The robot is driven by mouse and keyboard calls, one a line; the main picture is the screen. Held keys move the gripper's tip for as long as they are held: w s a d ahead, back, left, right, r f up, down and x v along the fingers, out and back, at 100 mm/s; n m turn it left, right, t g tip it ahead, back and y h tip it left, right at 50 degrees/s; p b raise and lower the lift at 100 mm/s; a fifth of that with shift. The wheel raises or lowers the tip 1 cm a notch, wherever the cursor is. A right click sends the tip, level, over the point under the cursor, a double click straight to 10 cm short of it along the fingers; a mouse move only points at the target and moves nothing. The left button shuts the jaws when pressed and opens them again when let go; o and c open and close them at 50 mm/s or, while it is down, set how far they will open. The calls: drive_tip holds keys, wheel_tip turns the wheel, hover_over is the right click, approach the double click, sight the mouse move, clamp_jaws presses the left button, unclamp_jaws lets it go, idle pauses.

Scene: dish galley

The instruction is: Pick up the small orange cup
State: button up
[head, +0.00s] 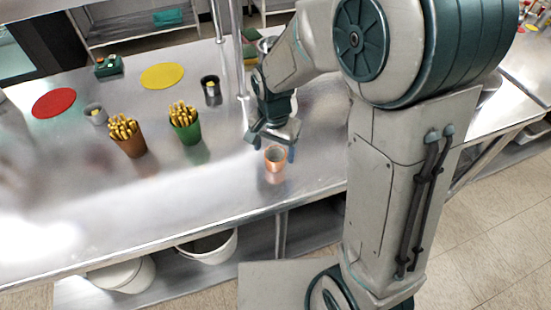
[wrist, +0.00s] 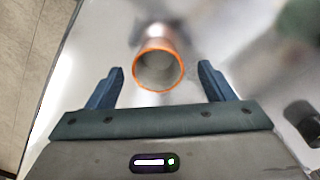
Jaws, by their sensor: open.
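The small orange cup (head: 275,158) stands upright on the steel counter near its front edge, just in front of my gripper. In the wrist view the cup (wrist: 158,68) shows its orange rim and pale, empty-looking inside, centred slightly beyond the two fingertips. My gripper (head: 272,148) is low over the counter, open, with nothing between its fingers. In the wrist view my gripper (wrist: 160,76) has one finger to each side of the cup, with a gap on both sides. Whether the fingers are level with the cup is hard to tell.
A brown cup (head: 132,147) and a green cup (head: 188,132), both filled with yellowish sticks, stand left of my gripper. A black cup (head: 211,90), a grey cup (head: 96,114), a red disc (head: 54,103) and a yellow disc (head: 162,76) lie farther back. A thin post (head: 238,50) rises behind.

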sight(275, 156)
drive_tip(key=shift+d+f, duration=0.1)
drive_tip(key=shift+f, duration=1.75)
drive_tip(key=c, duration=1.1)
drive_tip(key=shift+o, duration=0.2)
drive_tip(key=shift+r, duration=0.15)
